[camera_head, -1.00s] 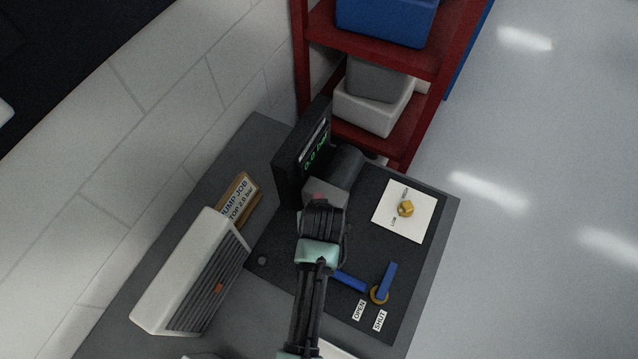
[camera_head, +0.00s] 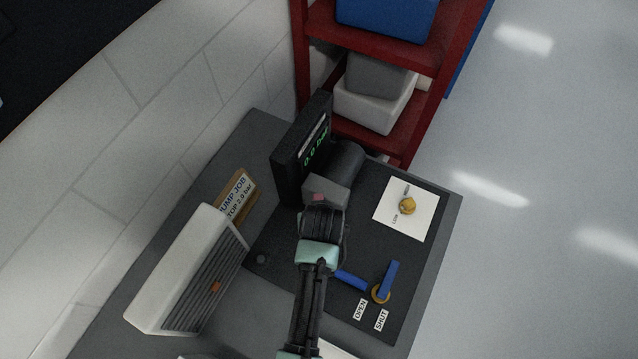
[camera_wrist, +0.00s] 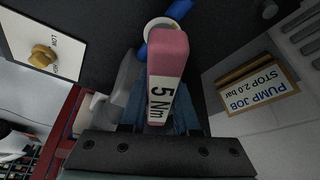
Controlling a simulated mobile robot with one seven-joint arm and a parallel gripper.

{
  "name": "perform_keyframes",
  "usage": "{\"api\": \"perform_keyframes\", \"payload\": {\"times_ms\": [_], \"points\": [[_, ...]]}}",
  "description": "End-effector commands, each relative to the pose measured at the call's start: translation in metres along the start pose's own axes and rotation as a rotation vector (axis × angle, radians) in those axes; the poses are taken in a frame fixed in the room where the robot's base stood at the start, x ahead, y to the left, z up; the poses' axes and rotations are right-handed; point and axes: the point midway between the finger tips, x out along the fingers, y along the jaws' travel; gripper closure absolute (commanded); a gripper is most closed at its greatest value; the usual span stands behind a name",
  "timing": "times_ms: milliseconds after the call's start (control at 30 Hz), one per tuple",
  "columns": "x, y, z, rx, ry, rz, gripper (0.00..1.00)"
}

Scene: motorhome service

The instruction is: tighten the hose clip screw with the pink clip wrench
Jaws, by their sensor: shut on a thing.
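The pink clip wrench (camera_wrist: 167,55), with a white "5 Nm" label, is held between the fingers of my gripper (camera_wrist: 160,108) in the wrist view. It points away from the gripper, toward a blue hose-like piece and a pale ring (camera_wrist: 158,24), which it partly covers. In the head view my gripper (camera_head: 321,218) is beside the grey pump block (camera_head: 327,188), and only a small pink bit of the wrench (camera_head: 318,197) shows. The hose clip screw is not visible; I cannot tell whether the wrench touches it.
A display reading 0.0 bar (camera_head: 305,150) stands behind the pump. A yellow knob (camera_head: 407,206) and a blue valve lever (camera_head: 388,280) are to the right. A white vented box (camera_head: 185,270) and a "PUMP JOB" sign (camera_head: 238,199) are left. Red shelving (camera_head: 410,140) stands behind.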

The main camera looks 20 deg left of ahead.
Motion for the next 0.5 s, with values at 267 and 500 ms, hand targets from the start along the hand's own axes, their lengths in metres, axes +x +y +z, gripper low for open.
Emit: {"api": "perform_keyframes", "payload": {"times_ms": [267,500], "points": [[-0.0019,0.0001,-0.0017,0.024,0.002,0.011,1.0],[-0.0026,0.0019,-0.0016,0.226,0.002,0.098,1.0]]}}
